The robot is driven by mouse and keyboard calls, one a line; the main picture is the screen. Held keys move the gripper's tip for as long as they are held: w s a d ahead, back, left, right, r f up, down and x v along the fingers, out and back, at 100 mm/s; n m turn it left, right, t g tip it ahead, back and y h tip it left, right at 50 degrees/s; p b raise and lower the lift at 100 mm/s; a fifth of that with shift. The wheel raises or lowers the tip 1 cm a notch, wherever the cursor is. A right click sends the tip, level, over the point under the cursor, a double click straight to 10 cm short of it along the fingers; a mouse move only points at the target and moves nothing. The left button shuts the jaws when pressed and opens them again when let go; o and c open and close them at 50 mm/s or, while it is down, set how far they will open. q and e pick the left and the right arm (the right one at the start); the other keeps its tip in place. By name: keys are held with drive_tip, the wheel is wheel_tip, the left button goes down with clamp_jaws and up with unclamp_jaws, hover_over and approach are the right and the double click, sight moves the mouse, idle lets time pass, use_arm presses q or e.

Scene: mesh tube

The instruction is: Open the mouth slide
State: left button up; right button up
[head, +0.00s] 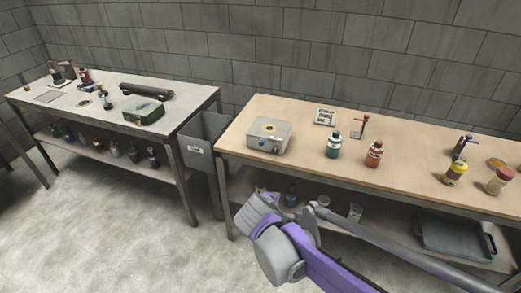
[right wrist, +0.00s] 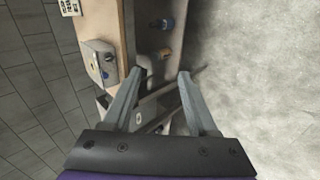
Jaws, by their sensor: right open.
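A grey metal box (head: 268,136) with a round yellow-rimmed spot on top and a small blue part on its front stands at the left end of the wooden table. I cannot make out which part is the mouth slide. The box also shows in the right wrist view (right wrist: 97,58), left of my right gripper (right wrist: 160,82). That gripper is open, with nothing between its two grey fingers, and is apart from the box. In the head view my right arm is in front of the table, below the box. My left gripper is not in view.
The lower shelf holds containers and a dark tray (head: 455,237).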

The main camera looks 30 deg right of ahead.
drive_tip(key=w+d+f+n+t+h+b, duration=0.1)
drive_tip(key=w+d+n+h+b, duration=0.2)
drive_tip(key=w, duration=0.4)
drive_tip(key=w+d+f+n+t+h+b, duration=0.1)
drive_tip(key=w+d+n, duration=0.25)
drive_tip(key=w, duration=0.35)
drive_tip(key=n+t+h+b, duration=0.3)
drive_tip(key=n+t, duration=0.1)
drive_tip(key=n, duration=0.5)
approach(261, 144)
drive_tip(key=shift+g, duration=0.3)
drive_tip(key=x, duration=1)
drive_tip(key=shift+w+d+r+b, duration=0.1)
drive_tip(key=shift+w+d+b, duration=0.05)
drive_tip(key=shift+w+b, duration=0.2)
clamp_jaws()
